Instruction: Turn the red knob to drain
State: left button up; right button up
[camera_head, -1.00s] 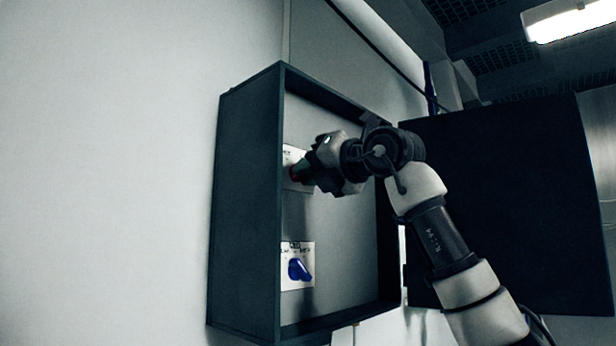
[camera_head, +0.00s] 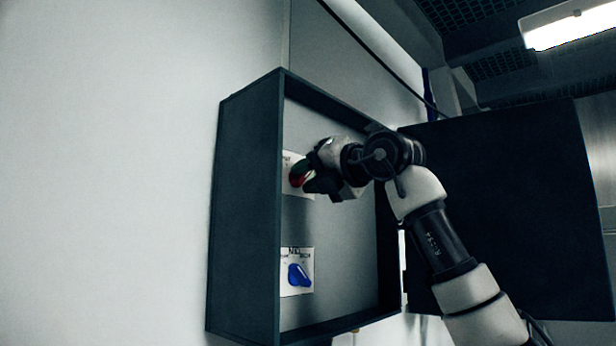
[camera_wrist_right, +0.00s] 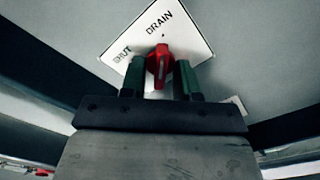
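The red knob (camera_head: 298,173) sits on a white plate (camera_head: 288,162) in the upper part of the open box. In the wrist view the red knob (camera_wrist_right: 159,66) points up toward the DRAIN label, with SHUT to its left. My right gripper (camera_head: 305,177) reaches in from the right, at the knob. In the wrist view its two green fingers (camera_wrist_right: 159,80) stand close on either side of the knob and appear shut on it. Part of the knob and plate is hidden by the gripper in the head view. My left gripper is not in view.
A blue knob (camera_head: 299,275) on its own white plate (camera_head: 305,255) is below in the same dark box (camera_head: 245,205). The box's raised walls surround both knobs. A dark open door panel (camera_head: 510,210) stands at the right, behind my arm.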

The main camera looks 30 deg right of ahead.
jog(key=shift+o, duration=0.4)
jog(key=shift+s+d+f+b, duration=0.1)
jog(key=shift+s+f+b, duration=0.05)
jog(key=shift+s+b, duration=0.15)
jog(key=b+v, duration=0.3)
jog(key=v, duration=0.7)
jog(key=shift+b, duration=0.35)
jog(key=shift+d, duration=0.1)
